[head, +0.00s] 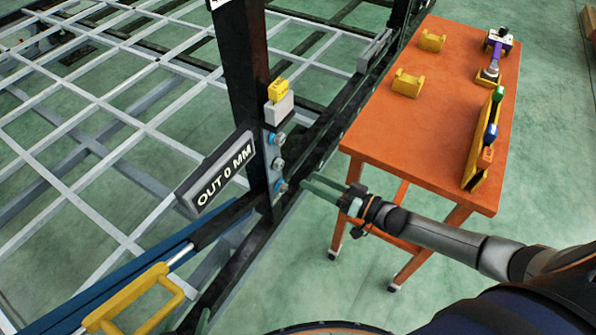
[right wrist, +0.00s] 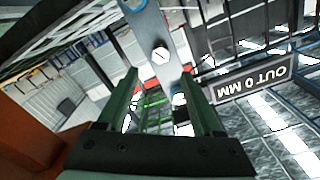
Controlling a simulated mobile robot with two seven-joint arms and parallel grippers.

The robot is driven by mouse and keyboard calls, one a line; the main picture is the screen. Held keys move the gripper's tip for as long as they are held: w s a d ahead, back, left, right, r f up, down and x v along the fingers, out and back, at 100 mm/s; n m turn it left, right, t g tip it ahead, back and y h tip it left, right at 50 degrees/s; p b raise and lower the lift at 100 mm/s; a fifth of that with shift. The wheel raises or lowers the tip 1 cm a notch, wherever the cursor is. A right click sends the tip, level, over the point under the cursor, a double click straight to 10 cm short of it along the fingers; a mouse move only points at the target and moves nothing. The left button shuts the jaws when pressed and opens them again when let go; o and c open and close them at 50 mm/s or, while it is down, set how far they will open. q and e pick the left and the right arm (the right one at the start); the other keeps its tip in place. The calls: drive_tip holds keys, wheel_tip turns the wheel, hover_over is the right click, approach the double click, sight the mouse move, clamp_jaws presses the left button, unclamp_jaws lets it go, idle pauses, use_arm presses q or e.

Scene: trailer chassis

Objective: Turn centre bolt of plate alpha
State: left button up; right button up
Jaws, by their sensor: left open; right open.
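A narrow grey plate (head: 268,165) with several bolts in a column is fixed to the dark upright post. I cannot read a name on it. Its centre bolt (head: 278,164) sits between an upper bolt (head: 279,139) and a lower bolt (head: 281,186). My right gripper (head: 308,187) is open and empty, just right of the plate and apart from it. In the right wrist view, a bolt head (right wrist: 160,56) shows beyond and between the open fingertips (right wrist: 159,76).
A sign (head: 220,172) reading OUT 0 MM sits left of the plate. A yellow tag on a white block (head: 279,108) is above it. A yellow handle (head: 150,300) is at lower left. An orange table (head: 430,120) with tools and yellow holders stands at right.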

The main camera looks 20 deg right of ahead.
drive_tip(key=v, duration=0.4)
drive_tip(key=shift+s+d, duration=0.1)
idle(0.4)
